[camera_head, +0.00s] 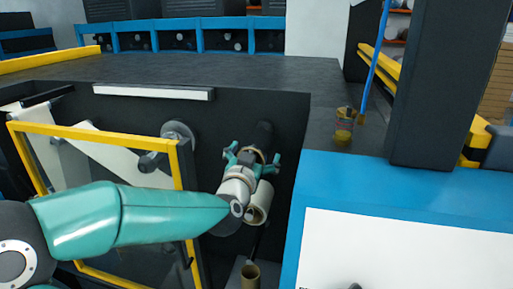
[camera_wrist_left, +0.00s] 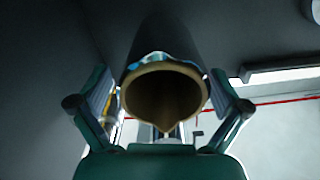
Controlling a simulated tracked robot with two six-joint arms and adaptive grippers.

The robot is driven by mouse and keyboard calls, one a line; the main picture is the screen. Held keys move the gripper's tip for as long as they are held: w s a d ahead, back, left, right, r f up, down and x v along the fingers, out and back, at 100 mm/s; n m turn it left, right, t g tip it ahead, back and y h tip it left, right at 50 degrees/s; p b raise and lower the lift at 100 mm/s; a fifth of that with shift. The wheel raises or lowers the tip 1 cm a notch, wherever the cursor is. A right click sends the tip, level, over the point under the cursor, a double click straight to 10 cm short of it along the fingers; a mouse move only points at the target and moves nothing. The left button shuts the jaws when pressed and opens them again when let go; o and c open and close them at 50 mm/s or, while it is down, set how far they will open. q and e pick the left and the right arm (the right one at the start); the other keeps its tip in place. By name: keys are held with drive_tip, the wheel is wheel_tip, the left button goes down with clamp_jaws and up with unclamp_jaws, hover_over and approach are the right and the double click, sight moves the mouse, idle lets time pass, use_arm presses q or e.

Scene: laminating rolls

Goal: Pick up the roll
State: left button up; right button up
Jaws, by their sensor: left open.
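My left gripper (camera_head: 252,161) is open inside the dark recess of the machine, with its teal fingers spread. A dark roll (camera_head: 265,135) with a tan core end lies just beyond it. In the left wrist view the roll (camera_wrist_left: 165,50) shows its hollow tan end towards the camera. That end lies between the two spread fingers of the left gripper (camera_wrist_left: 162,90), with visible gaps at the sides. Whether a finger touches it farther back I cannot tell. My right gripper is not in view.
A yellow-edged glass door (camera_head: 90,133) stands left. A tan container (camera_head: 250,276) is below. A blue-and-white panel (camera_head: 410,240) borders the recess on the right. A small can (camera_head: 344,127) stands above it.

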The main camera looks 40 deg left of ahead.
use_arm(q)
drive_tip(key=shift+c, duration=0.2)
drive_tip(key=c, duration=1.3)
drive_tip(key=shift+r, duration=0.15)
